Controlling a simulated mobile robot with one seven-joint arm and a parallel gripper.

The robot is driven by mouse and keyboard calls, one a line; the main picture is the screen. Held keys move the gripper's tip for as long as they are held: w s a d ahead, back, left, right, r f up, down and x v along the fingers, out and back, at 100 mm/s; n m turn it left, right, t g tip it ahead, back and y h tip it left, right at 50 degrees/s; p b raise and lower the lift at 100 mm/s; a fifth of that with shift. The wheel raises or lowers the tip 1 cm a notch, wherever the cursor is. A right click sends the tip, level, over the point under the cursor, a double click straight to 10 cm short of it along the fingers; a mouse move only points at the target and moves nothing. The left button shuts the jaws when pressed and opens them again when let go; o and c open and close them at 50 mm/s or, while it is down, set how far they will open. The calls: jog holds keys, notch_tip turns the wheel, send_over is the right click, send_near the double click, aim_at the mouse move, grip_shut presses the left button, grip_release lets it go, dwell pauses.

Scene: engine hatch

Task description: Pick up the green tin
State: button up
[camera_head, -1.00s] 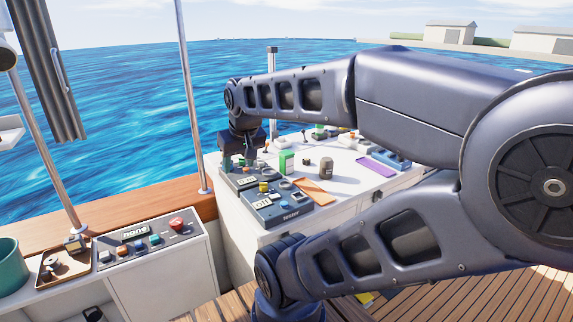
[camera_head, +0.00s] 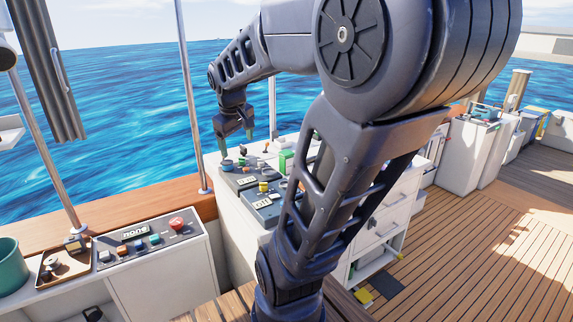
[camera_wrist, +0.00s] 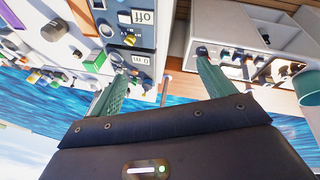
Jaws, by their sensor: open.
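The green tin (camera_head: 287,161) stands on the white counter (camera_head: 232,208), behind the switch panels, and is partly hidden by my arm's lower link. In the wrist view a green block that looks like this tin (camera_wrist: 95,61) lies left of my left finger. My gripper (camera_head: 237,146) hangs in the air to the left of the tin, above the rear switch panel. Its teal fingers also show in the wrist view (camera_wrist: 162,68), spread apart with nothing between them.
Switch panels (camera_head: 262,205) with coloured knobs sit in front of the tin. A lower console with a red button (camera_head: 177,223) and a teal pot (camera_head: 12,265) stand at the left. A thin metal pole (camera_head: 194,100) rises just left of my gripper.

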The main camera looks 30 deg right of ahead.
jog(key=w+d+n+g+h, duration=0.1)
jog(key=w+d+n, duration=0.4)
jog(key=w, duration=0.6)
jog(key=n+g+y, duration=0.1)
jog(key=n+g, duration=0.1)
jog(key=n, duration=0.8)
send_near(286, 152)
jog(key=shift+s+d+f, duration=0.2)
jog(key=shift+s+f, duration=0.1)
jog(key=shift+f, duration=0.15)
jog(key=shift+d+f, duration=0.4)
jog(key=shift+d, duration=0.05)
jog(key=f, duration=0.5)
jog(key=shift+w+d, duration=0.1)
jog(key=shift+d, duration=0.2)
jog(key=shift+w+f, duration=0.1)
jog(key=shift+f, duration=2.65)
jog(key=shift+c, duration=0.4)
